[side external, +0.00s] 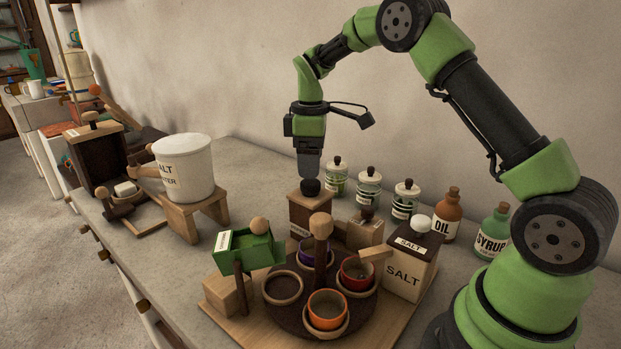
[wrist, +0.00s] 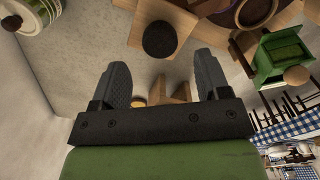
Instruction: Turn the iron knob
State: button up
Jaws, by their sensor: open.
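The iron knob (side external: 311,187) is a round black knob on top of a small wooden box (side external: 311,215) with a label. In the wrist view the knob (wrist: 160,39) is a dark disc on the pale wooden box top. My gripper (side external: 309,176) points down right above the knob in the side view. In the wrist view my gripper (wrist: 162,68) has its two fingers apart with nothing held between them. The knob shows just past the fingertips, roughly centred between them. The side view does not clearly show whether a finger touches the knob.
A round dark turntable (side external: 284,317) with coloured cups stands in front. A salt box (side external: 411,262) is to the right, with several lidded jars (side external: 368,186) behind. A white pot (side external: 186,168) on a wooden stand is to the left. A green tray (side external: 245,250) stands nearby.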

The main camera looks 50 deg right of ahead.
aim_at(310, 182)
jog(key=shift+f, duration=2.25)
jog(key=c, duration=0.9)
